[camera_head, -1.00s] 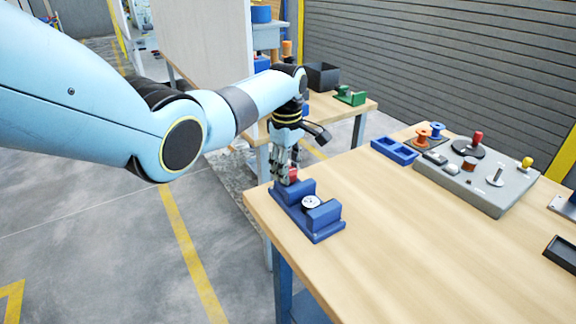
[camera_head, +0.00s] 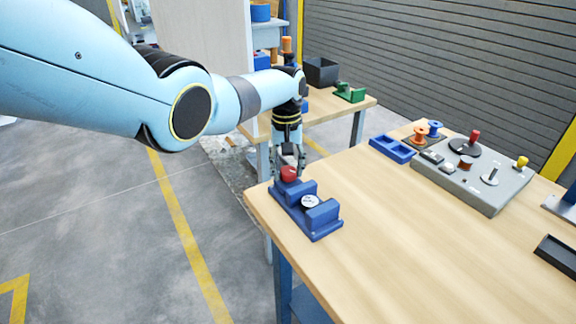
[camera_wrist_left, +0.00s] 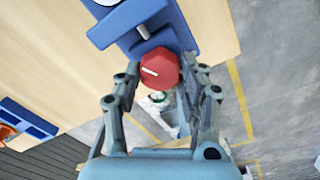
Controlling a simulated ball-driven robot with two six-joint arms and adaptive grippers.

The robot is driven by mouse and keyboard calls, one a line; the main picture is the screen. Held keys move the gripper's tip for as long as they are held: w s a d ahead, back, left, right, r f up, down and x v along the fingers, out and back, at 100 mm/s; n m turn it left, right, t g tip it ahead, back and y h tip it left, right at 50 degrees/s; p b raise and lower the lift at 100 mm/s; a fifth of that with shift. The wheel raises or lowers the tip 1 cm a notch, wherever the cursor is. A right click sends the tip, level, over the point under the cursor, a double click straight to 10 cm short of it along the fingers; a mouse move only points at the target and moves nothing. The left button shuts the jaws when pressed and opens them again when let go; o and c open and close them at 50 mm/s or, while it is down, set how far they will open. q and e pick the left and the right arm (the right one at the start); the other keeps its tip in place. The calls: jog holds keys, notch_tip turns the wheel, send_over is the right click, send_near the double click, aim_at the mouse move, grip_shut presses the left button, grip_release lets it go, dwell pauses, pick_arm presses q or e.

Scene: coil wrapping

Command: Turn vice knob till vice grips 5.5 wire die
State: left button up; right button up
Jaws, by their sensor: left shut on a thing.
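The blue vice (camera_head: 318,228) sits at the near left corner of the wooden table. A round, pale wire die (camera_head: 310,201) with dark marking sits between its jaws; its number is too small to read. The red vice knob (camera_head: 289,174) is at the vice's far end. In the left wrist view the knob (camera_wrist_left: 160,68) shows a white mark and a metal screw running to the blue vice. My left gripper (camera_wrist_left: 158,74) is shut on the knob, one finger on each side. It reaches down from above in the head view (camera_head: 288,164). My right gripper is out of view.
A grey board (camera_head: 475,185) with coloured knobs and a spool stands at the right. A blue tray (camera_head: 393,150) and orange and blue spools (camera_head: 435,129) are beside it. A second table (camera_head: 352,103) holds a green vice (camera_head: 350,93). The middle of the wooden table is clear.

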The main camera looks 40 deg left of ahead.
pick_arm(q)
jog(key=m, duration=0.4)
jog(key=shift+m, duration=0.4)
jog(key=m, duration=0.3)
jog(key=shift+d+m, duration=0.1)
jog(key=shift+m, duration=0.2)
jog(key=m, duration=0.8)
jog(key=shift+d, duration=0.1)
jog(key=shift+m, duration=0.5)
jog(key=o, duration=0.9)
jog(key=shift+r, duration=0.1)
